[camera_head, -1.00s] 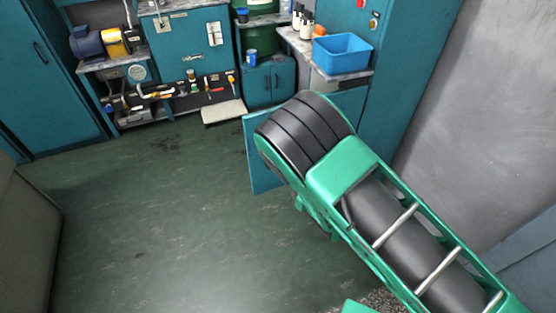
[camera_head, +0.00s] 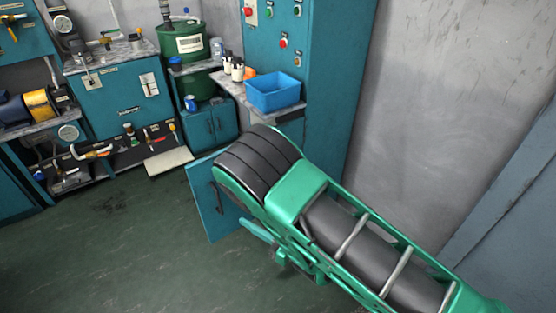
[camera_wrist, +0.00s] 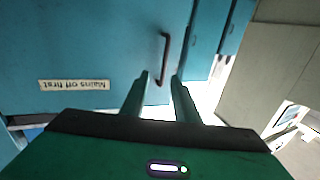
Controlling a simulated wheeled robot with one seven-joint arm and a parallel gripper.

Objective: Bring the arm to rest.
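My green and black arm crosses the lower right of the head view. My gripper shows in the wrist view (camera_wrist: 161,77), with its two green fingers apart and nothing held between them. A dark bar handle (camera_wrist: 164,58) on a teal door stands just beyond the fingertips, its lower end between them in the picture. I cannot tell whether they touch. The teal door (camera_head: 207,215) stands open in the head view, beside my arm. In the head view my arm hides most of the gripper. A label on a teal panel (camera_wrist: 75,85) reads "Mains off first", upside down.
A blue bin (camera_head: 274,92) and several bottles stand on a worktop left of a tall teal cabinet (camera_head: 335,80). A green drum (camera_head: 183,47) and a teal workbench (camera_head: 120,85) stand at the back. The floor (camera_head: 110,260) at lower left is clear.

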